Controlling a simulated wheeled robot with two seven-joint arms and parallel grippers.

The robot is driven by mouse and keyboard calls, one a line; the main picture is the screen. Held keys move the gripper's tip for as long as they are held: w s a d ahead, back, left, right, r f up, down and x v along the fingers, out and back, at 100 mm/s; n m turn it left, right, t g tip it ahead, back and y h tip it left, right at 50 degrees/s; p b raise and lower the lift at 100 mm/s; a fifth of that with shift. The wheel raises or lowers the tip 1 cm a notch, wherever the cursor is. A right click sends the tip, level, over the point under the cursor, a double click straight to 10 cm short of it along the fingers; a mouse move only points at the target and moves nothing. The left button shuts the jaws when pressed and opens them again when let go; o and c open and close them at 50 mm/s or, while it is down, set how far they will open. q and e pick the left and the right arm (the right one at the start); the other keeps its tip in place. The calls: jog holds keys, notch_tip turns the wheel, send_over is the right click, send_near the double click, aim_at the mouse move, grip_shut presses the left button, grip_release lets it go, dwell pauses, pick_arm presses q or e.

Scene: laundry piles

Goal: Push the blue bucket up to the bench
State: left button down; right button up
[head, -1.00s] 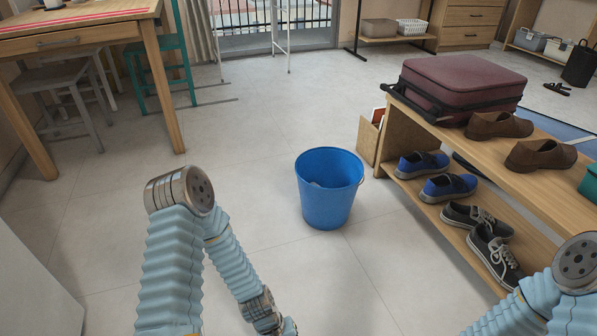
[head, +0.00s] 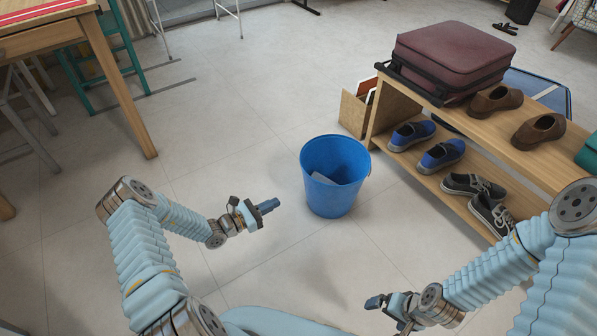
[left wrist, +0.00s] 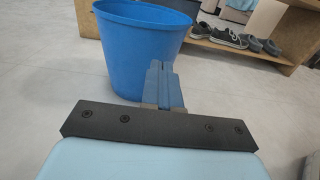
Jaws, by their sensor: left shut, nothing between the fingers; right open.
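The blue bucket (head: 333,180) stands upright on the floor in the middle of the head view, with something pale inside it. The wooden bench (head: 470,112) with a lower shoe shelf is to its right, with a gap of floor between. My left gripper (head: 268,206) is shut and empty, left of the bucket and a little apart from it. In the left wrist view its closed fingers (left wrist: 163,86) point toward the bucket (left wrist: 140,45), with the bench (left wrist: 240,45) behind. My right gripper (head: 375,302) is open and empty, nearer to me and below the bucket in the picture.
A maroon suitcase (head: 455,58) and brown shoes (head: 495,99) sit on the bench top. Blue shoes (head: 441,154) and dark sneakers (head: 472,186) are on its shelf. A cardboard box (head: 356,112) stands at its far end. A wooden table (head: 120,85) is at left. Floor left of the bucket is clear.

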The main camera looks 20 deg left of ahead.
pick_arm(q)
jog(key=a, duration=0.1)
send_near(310, 178)
jog(key=shift+n+t, duration=0.3)
jog(key=x, duration=0.4)
jog(key=b+x, duration=0.1)
jog(key=x, duration=0.2)
jog(key=shift+s+d+f, duration=0.1)
jog(key=shift+f, duration=0.15)
pick_arm(e)
jog(key=shift+a+f, duration=0.15)
jog(key=shift+f, duration=0.15)
